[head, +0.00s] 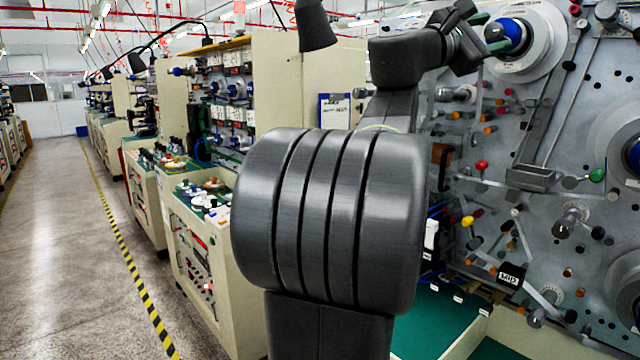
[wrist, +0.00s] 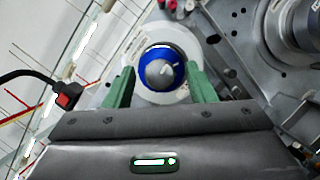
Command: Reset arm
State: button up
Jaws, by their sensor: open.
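My gripper (head: 496,32) is at the upper right of the head view, close in front of a spindle with a blue hub (head: 515,33) and a pale round disc (head: 540,45). In the wrist view, its two green fingers (wrist: 160,72) stand wide apart, with nothing held between them. The blue hub (wrist: 154,53) and its grey rounded tip show in the gap between the fingers. The pale disc (wrist: 143,95) shows behind the hub. I cannot tell how far the fingertips are from the hub. My arm's dark links hide the middle of the head view.
A grey machine panel (head: 545,130) with several rollers, knobs and a second large disc (head: 622,150) fills the right. A green work surface (head: 440,318) lies below it. Cream machine cabinets (head: 205,260) line the left. An open aisle (head: 50,240) with a striped floor line runs beside them.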

jog(key=shift+w+d+r, duration=0.1)
jog(key=shift+d, duration=0.2)
jog(key=shift+a, duration=0.1)
